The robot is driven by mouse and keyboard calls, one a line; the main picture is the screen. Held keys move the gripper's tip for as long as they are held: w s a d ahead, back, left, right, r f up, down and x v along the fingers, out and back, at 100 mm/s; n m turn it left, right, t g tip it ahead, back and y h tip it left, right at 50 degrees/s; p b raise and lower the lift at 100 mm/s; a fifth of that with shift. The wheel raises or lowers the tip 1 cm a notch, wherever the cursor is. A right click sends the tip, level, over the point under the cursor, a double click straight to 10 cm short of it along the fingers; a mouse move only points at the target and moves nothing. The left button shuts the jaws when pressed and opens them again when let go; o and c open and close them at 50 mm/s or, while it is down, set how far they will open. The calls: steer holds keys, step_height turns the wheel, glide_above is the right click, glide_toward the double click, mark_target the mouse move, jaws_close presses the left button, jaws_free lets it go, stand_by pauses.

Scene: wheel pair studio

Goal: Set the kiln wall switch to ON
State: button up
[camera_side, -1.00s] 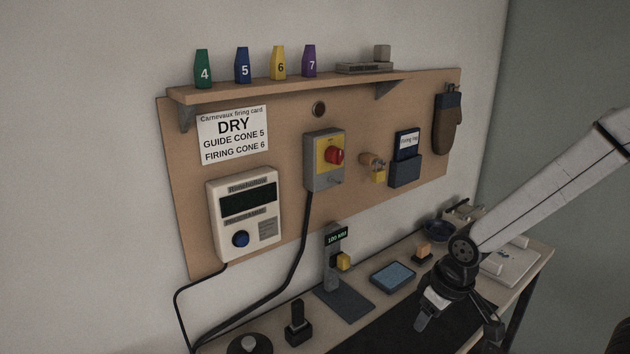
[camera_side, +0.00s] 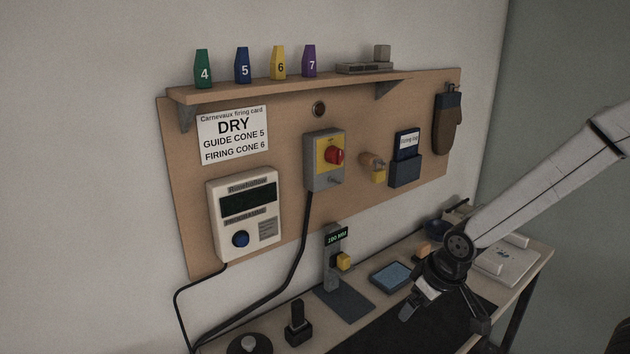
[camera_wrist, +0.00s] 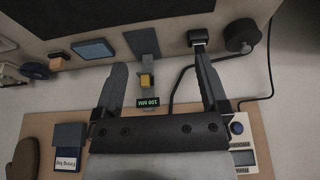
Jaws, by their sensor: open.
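The kiln wall switch (camera_side: 325,160) is a grey box with a yellow plate and a red rotary knob (camera_side: 334,155), mounted on the brown wall board. The markings around the knob are too small to read, so I cannot tell its setting. A black cable runs down from the box. My gripper (camera_side: 442,316) is open and empty over the dark mat on the bench, low and to the right of the switch, well apart from it. In the wrist view, my gripper (camera_wrist: 159,62) shows both fingers spread; the switch is not visible there.
A shelf (camera_side: 290,88) with numbered cones is above. The 100 MM gauge (camera_side: 335,262) stands below. Open air fronts the board.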

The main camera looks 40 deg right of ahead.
steer(key=w+d+r+m+t, duration=0.1)
steer(key=w+d+r+t, duration=0.1)
steer(key=w+r+t, duration=0.35)
steer(key=w+d+r+m+t, duration=0.1)
steer(key=w+r+t, duration=0.1)
steer(key=w, duration=0.7)
steer(key=t+h, duration=0.1)
steer(key=t, duration=0.5)
glide_toward(340, 158)
steer(key=w+f, duration=0.1)
steer(key=w, duration=0.1)
steer(key=shift+w+r+m+t, duration=0.1)
steer(key=shift+r+m+t, duration=0.15)
steer(key=shift+m+t, duration=0.15)
steer(key=shift+w+d, duration=0.2)
steer(key=shift+w, duration=3.65)
jaws_close()
